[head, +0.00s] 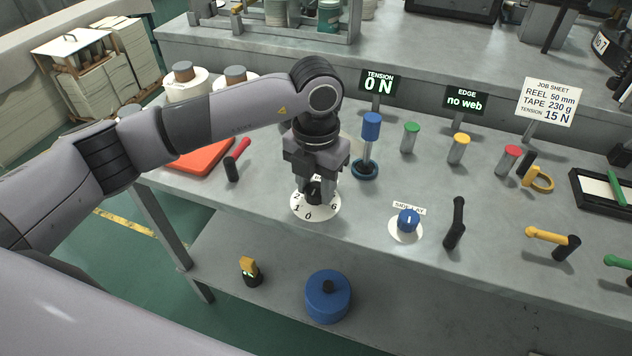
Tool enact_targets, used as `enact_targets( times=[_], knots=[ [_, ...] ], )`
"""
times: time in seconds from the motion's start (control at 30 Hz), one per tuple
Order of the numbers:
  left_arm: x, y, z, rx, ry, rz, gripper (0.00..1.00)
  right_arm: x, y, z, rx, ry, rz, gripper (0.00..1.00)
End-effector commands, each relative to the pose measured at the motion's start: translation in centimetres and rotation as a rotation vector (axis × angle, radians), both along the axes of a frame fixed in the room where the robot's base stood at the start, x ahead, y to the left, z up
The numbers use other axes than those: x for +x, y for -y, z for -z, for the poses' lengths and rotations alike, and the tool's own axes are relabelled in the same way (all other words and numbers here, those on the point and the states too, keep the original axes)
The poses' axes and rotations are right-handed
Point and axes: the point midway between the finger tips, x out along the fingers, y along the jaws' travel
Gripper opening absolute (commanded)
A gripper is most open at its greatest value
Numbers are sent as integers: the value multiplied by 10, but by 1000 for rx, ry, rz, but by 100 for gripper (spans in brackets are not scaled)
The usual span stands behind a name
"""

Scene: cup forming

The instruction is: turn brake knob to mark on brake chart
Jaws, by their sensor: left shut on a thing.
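The black brake knob (314,197) stands on a white round dial (327,211) near the front edge of the bench. The digits 0, 1, 2 and 6 show on the dial; the rest is hidden under my gripper. My left gripper (315,189) points down from above and is shut on the knob. The knob's pointer is too hidden to read. I cannot make out a brake chart. The tension sign (378,84) reads 0 N. The job sheet (548,101) reads reel 50 mm, tape 230 g, tension 15 N. My right gripper is not in view.
A blue side lay knob (408,219) and a black lever (456,224) stand right of the dial. A blue-topped post (370,138) stands close behind my gripper. An orange-red board (204,155) lies left. A blue drum (328,298) sits on the lower shelf.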

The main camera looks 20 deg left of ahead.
Motion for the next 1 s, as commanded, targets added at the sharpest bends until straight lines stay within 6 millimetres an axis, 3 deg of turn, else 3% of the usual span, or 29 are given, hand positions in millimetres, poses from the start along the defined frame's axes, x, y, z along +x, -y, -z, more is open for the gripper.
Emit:
enact_targets(
  times=[0.37, 1.0],
  knots=[
    [1, 0, 2, 1, 1, 105, 9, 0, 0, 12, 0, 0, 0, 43],
    [1, 1, 1, 0, 6, 678, 9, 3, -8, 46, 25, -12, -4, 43]
  ],
)
